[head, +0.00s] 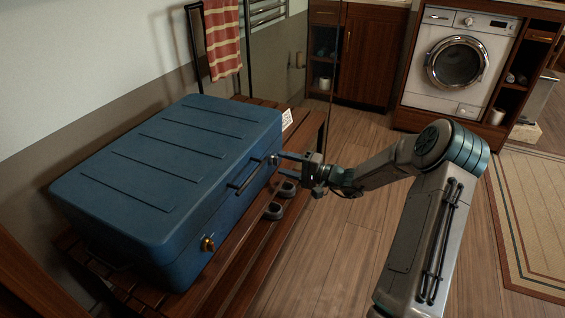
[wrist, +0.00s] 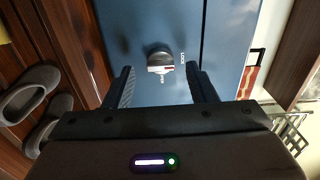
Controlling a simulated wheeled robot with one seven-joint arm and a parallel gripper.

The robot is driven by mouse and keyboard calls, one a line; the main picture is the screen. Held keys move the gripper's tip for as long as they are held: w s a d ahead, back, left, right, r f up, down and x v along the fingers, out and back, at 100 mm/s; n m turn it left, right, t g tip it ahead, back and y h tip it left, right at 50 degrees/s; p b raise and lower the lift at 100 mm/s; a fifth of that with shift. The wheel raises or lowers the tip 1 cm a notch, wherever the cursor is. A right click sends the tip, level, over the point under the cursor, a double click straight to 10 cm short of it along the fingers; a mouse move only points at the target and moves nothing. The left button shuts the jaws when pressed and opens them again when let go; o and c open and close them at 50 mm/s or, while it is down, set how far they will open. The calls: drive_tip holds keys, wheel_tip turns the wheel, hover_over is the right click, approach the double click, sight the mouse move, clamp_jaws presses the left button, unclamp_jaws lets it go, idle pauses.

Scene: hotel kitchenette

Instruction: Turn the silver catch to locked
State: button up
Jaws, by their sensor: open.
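A blue suitcase (head: 165,160) lies closed on a wooden slatted bench. In the head view the silver catch (head: 273,160) is at the far end of the front face. My gripper (wrist: 158,72) is open, its two fingers on either side of the catch in the picture. I cannot tell whether they touch it.
A brass catch (head: 207,243) is at the near end of the front face, with a dark handle (head: 245,178) between. Dark slippers (head: 274,210) sit on the bench (head: 238,275) below my gripper. The wooden floor (head: 325,255) beside it is clear.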

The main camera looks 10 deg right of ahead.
drive_tip(key=p+v, duration=0.3)
drive_tip(key=v, duration=0.9)
drive_tip(key=shift+d, duration=0.2)
drive_tip(key=s+a+r+n+g+h+p, duration=0.2)
drive_tip(key=s+a+r+g+p, duration=0.1)
drive_tip(key=s+a+r+p, duration=0.3)
drive_tip(key=s+a+r+n+g+h+p, duration=0.1)
drive_tip(key=s+a+r+g+h+p, duration=0.2)
drive_tip(key=r, duration=0.5)
drive_tip(key=s+a+r+n+g+h+p, duration=0.1)
drive_tip(key=s+a+r+n+g+p, duration=0.1)
drive_tip(key=s+a+r+g+p, duration=0.35)
drive_tip(key=s+d+r+t+h+p, duration=0.1)
drive_tip(key=s+r+h+p, duration=0.2)
drive_tip(key=r, duration=0.5)
drive_tip(key=s+d+r+n+t+h+p, duration=0.1)
drive_tip(key=s+r+h+p, duration=0.1)
drive_tip(key=s+r+p, duration=0.4)
drive_tip(key=s+r+t+h+p, duration=0.1)
drive_tip(key=s+r+h+p, duration=0.2)
drive_tip(key=s+r+p, duration=0.2)
wheel_tip(320, 180, up, 6)
drive_tip(key=p, duration=0.3)
drive_tip(key=shift+d+n+t+h, duration=0.3)
drive_tip(key=shift+d+n+t, duration=0.05)
drive_tip(key=shift+d+n, duration=0.05)
drive_tip(key=shift+r, duration=0.1)
